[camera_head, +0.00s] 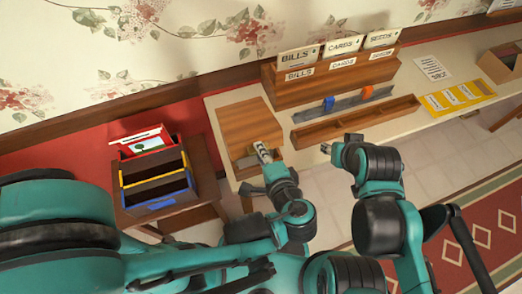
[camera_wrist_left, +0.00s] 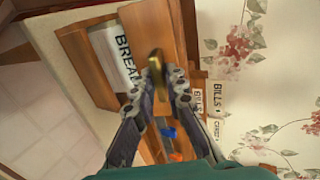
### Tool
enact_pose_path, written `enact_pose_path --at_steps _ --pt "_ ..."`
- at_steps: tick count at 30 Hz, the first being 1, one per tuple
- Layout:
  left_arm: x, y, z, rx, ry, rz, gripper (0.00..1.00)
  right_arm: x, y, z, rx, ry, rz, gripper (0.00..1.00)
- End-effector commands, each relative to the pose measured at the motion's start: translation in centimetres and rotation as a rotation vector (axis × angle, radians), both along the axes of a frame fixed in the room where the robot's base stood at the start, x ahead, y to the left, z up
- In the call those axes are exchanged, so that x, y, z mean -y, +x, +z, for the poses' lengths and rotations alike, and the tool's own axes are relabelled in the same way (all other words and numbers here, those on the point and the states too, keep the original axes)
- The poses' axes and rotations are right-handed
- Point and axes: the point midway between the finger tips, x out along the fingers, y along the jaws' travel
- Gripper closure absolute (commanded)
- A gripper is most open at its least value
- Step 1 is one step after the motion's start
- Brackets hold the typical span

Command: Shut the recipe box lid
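The wooden recipe box (camera_head: 244,172) stands at the left end of the long counter. Its lid (camera_head: 246,122) is a brown wooden panel at the back, and the box's front part is open. Contact is unclear. My right gripper (camera_head: 332,150) is in front of the counter, its opening unclear.
A wooden rack with BILLS, CARDS and SEEDS cards (camera_head: 325,77) stands right of the box. A long tray (camera_head: 355,122) lies before it, with blue and orange clips nearby. A low stand with coloured organizer (camera_head: 155,185) is left. A yellow card strip (camera_head: 458,95) lies far right.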

Motion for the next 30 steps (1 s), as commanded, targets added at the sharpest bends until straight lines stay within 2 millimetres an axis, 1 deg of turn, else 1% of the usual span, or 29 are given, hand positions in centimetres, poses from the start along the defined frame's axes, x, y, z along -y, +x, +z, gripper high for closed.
enact_pose_path --at_steps 1,2,11,14,17,24,30 --pt "0.0 0.0 -0.1 -0.002 0.000 0.001 0.75 0.0 0.0 0.0 0.000 0.000 0.000 0.60" --pt "0.0 0.0 -0.1 -0.002 0.000 0.001 0.69 0.0 0.0 0.0 0.000 0.000 0.000 0.60" --pt "0.0 0.0 0.0 0.000 0.000 0.000 0.69 0.0 0.0 0.0 0.000 0.000 0.000 0.60" --pt "0.2 -0.5 0.3 -0.001 0.001 -0.002 0.69 0.0 0.0 0.0 0.000 0.000 0.000 0.60" --pt "0.8 -1.6 0.9 0.000 0.000 -0.004 0.69 0.0 0.0 0.0 0.000 0.000 0.000 0.60" --pt "2.5 -5.7 3.1 -0.001 0.000 -0.007 0.69 0.0 0.0 0.0 0.000 0.000 0.000 0.60" --pt "3.6 -8.5 4.7 -0.001 0.000 -0.004 0.69 0.0 0.0 0.0 0.000 0.000 0.000 0.60"
